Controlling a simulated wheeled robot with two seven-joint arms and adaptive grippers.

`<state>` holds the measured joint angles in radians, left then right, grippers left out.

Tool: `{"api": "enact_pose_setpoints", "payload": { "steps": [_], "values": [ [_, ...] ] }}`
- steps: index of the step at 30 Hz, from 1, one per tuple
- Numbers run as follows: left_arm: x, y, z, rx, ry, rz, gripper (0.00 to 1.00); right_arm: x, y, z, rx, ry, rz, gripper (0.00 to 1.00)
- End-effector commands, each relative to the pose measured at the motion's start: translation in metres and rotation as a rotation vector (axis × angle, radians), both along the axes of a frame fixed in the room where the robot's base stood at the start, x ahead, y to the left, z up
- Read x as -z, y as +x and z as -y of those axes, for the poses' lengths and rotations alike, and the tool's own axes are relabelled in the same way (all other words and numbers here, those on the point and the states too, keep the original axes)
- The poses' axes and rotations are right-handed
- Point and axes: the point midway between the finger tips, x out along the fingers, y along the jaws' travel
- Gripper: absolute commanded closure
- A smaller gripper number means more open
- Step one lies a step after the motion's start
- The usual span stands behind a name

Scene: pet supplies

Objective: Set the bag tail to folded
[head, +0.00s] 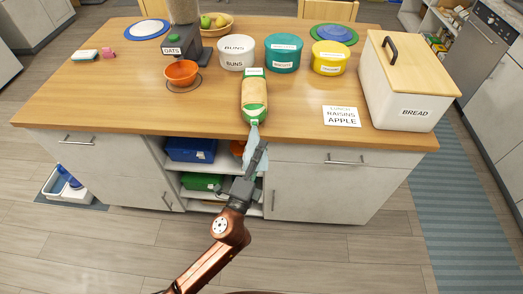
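A bread bag (255,92) with a loaf inside lies on the wooden counter near its front edge, with a green band at its near end. Its pale bluish tail (254,135) extends from that end and hangs over the counter edge, in front of the cabinet. My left gripper (260,152) is in front of the counter, just below the edge, at the tail. It overlaps the tail in the picture, partly hiding it. Whether its fingers are closed on the tail is too small to tell. My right gripper is out of view.
White, teal and yellow tubs (329,58) stand behind the bag. A bread box (404,85) and a label card (341,116) are to the right. An orange bowl (181,72) is to the left. The counter's front left is clear; open shelves (205,166) lie below.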

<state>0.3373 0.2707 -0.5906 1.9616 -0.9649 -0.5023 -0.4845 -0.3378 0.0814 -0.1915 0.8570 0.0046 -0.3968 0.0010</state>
Motion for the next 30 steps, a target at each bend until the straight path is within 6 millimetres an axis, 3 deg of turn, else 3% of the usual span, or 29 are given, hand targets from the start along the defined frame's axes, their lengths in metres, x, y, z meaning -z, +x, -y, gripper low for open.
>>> {"api": "enact_pose_setpoints", "payload": {
  "steps": [9, 20, 30],
  "values": [
    [-0.0005, 0.0027, 0.002, 0.002, -0.001, 0.0, 0.75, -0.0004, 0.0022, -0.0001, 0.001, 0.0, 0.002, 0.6],
    [-0.0005, 0.0024, 0.0019, 0.002, -0.001, 0.0, 1.0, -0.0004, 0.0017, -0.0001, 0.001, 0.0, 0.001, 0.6],
    [-0.0005, 0.0024, 0.0019, 0.002, -0.001, 0.0, 1.0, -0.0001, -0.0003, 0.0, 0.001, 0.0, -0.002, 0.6]
  ]
}}
